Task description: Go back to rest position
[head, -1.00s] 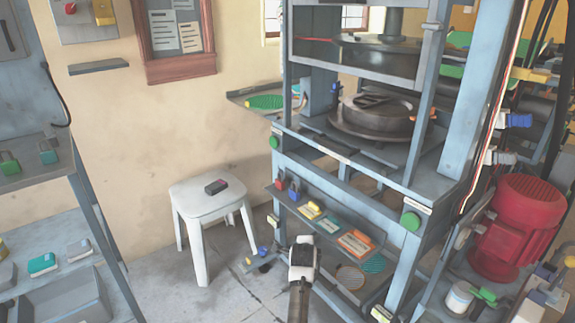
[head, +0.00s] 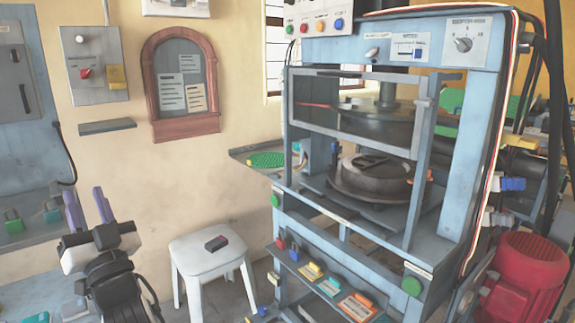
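My gripper (head: 88,208) is at the lower left of the head view, raised and pointing up. Its two purple fingers stand apart with a gap between them, and nothing shows between them. The blue press (head: 470,130) stands at the centre right, well away from my gripper. A round dark metal mould (head: 375,175) sits on its lower platen, behind the open frame. The white stool (head: 207,262) stands between my gripper and the press, with a small dark and red object (head: 216,243) on its seat.
A shelf rack (head: 30,235) with padlocks is behind my gripper at the left. A red motor (head: 525,280) stands at the lower right. A sloped ledge on the press holds small coloured items (head: 328,287). A notice board (head: 182,85) hangs on the wall.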

